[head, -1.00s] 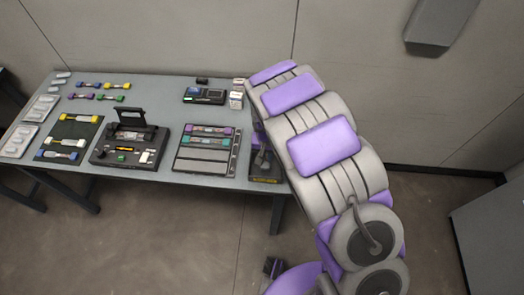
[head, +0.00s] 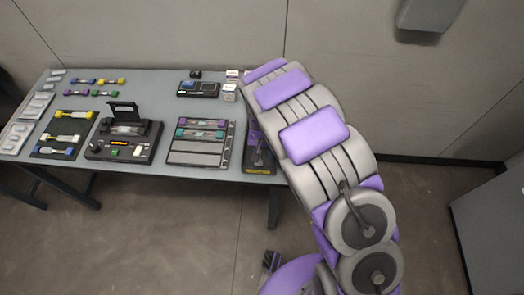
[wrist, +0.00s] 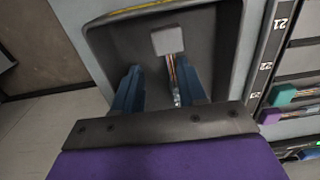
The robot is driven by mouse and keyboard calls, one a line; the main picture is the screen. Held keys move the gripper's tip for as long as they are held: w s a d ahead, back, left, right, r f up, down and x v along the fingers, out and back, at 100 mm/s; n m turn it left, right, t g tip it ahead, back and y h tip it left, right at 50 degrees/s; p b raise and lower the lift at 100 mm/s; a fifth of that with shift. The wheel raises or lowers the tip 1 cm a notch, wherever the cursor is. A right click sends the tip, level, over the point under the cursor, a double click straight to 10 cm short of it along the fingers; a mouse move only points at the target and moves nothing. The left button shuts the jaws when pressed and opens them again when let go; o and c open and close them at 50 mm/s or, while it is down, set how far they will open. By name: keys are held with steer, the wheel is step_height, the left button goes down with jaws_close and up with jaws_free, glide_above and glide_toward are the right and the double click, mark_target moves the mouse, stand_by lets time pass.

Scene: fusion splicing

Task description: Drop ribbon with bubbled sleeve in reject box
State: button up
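The reject box (head: 259,170) is a dark open box with a yellow front label at the right end of the table. It fills much of the wrist view (wrist: 100,45). A ribbon with a white end block (wrist: 168,40) and copper-coloured strands lies in the box, with a clear sleeve part at its near end. My gripper (wrist: 160,82) is over the box, its two blue fingers apart. The ribbon shows between them, close to the right finger, and looks free of both. Bubbles in the sleeve are too small to tell. My arm hides most of the gripper in the head view.
Left of the box is a slotted tray (head: 200,158) holding purple and teal ribbon pieces; its numbered edge is near my gripper in the wrist view. Further left stand a black splicer (head: 122,140) and a dark mat (head: 45,142) with several ribbons. Small white boxes (head: 230,90) stand behind.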

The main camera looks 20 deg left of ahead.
steer(key=shift+a+f, duration=0.15)
steer(key=shift+a, duration=0.65)
steer(key=shift+a+r, duration=0.2)
steer(key=shift+a, duration=0.05)
step_height(320, 180, up, 17)
steer(key=d+p, duration=0.1)
steer(key=p, duration=0.3)
steer(key=s+d+r+m, duration=0.1)
steer(key=s+d+r, duration=0.1)
steer(key=d+r, duration=0.65)
steer(key=s+d+r+m, duration=0.1)
steer(key=s+d+r, duration=0.1)
steer(key=s+d, duration=0.35)
steer(key=s+d+r, duration=0.2)
steer(key=s+d, duration=0.1)
steer(key=d, duration=0.5)
steer(key=s+d+r+g, duration=0.1)
steer(key=s+d, duration=0.3)
steer(key=s, duration=0.5)
steer(key=s+d+r, duration=0.1)
steer(key=s+d, duration=0.3)
steer(key=s, duration=0.5)
steer(key=shift+r+m+g, duration=0.2)
steer(key=shift+m+g, duration=0.1)
steer(key=shift+g, duration=0.1)
